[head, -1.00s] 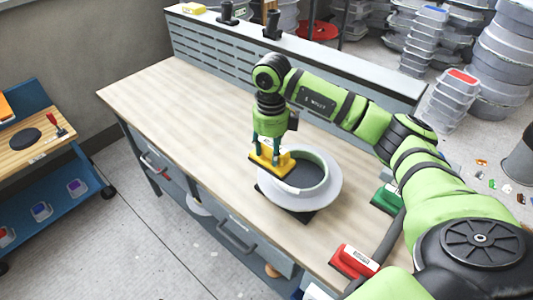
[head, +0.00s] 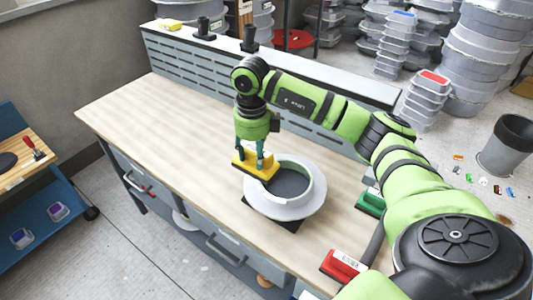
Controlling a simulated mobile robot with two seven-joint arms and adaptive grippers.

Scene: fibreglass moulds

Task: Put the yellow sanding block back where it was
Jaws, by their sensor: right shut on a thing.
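The yellow sanding block (head: 256,166), with a dark underside, is in my right gripper (head: 250,154). The gripper is shut on it and points down. The block is over or beside the left back edge of the round white mould (head: 316,206); I cannot tell whether they touch. The mould stands on a dark base on the workbench (head: 180,125). A red block (head: 345,265) and a green block (head: 371,201) lie on the bench to the right. My left gripper is out of view.
A raised grey ledge (head: 330,77) runs along the back of the bench, with a small yellow item (head: 170,24) and dark stands on it. The bench's left part is clear. A blue cart (head: 65,194) stands at left. Stacked containers and a bin (head: 508,145) stand at right.

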